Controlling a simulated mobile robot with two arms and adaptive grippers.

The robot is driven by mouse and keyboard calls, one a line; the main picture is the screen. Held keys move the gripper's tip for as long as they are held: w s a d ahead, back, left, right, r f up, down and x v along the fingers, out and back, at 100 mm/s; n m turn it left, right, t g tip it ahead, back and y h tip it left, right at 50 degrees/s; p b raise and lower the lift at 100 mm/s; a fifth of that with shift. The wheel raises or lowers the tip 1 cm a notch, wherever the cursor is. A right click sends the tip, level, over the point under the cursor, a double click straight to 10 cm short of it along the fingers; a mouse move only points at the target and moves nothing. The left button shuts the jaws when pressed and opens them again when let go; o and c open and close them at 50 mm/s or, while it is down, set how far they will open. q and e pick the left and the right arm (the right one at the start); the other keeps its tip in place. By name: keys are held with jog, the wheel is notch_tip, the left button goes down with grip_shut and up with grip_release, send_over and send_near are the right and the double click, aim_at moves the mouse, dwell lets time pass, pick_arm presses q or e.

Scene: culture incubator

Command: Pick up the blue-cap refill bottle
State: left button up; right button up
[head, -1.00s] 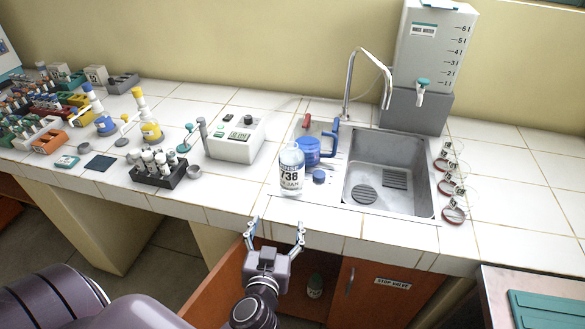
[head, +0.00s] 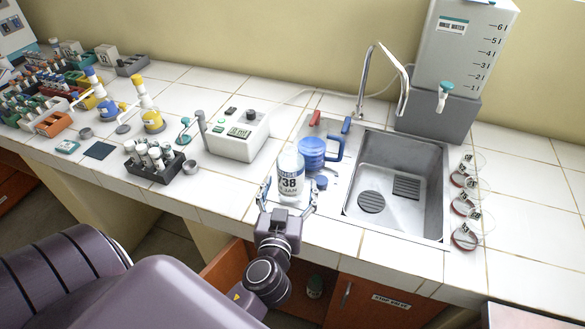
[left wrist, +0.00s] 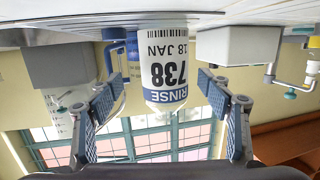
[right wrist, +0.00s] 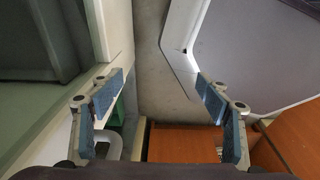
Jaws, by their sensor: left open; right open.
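A white bottle with a "738" label (head: 290,170) stands upright on the counter left of the sink; no blue cap is visible on its top. In the left wrist view the bottle (left wrist: 164,65) appears upside down, labelled "RINSE", between the open fingers (left wrist: 160,82), with gaps on both sides. My right gripper (right wrist: 160,82) is open and empty, away from the counter.
A blue jug (head: 312,153) stands close behind the bottle. The sink (head: 445,190) is to the right and a white device (head: 236,135) to the left. A tube rack (head: 155,165) stands farther left.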

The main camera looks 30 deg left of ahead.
aim_at(289, 183)
pick_arm(q)
jog(key=shift+p+x, duration=0.4)
jog(key=shift+x, duration=0.4)
jog(key=w+a, duration=0.1)
jog(key=w+a+f+p, duration=0.1)
jog(key=shift+w, duration=0.35)
jog(key=shift+w+a+f, duration=0.15)
jog(key=shift+w+f, duration=0.1)
jog(key=shift+w, duration=0.15)
pick_arm(e)
notch_tip(289, 183, up, 2)
jog(key=shift+s+a+r, duration=0.1)
jog(key=shift+s+r, duration=0.05)
jog(key=shift+r, duration=0.1)
pick_arm(q)
jog(key=c, duration=1.7)
jog(key=shift+r, duration=0.1)
jog(key=shift+c, duration=0.2)
pick_arm(e)
jog(key=shift+s, duration=0.1)
pick_arm(q)
jog(key=shift+r, duration=0.1)
notch_tip(289, 183, up, 20)
jog(key=p, duration=0.2)
pick_arm(e)
jog(key=shift+r, duration=0.9)
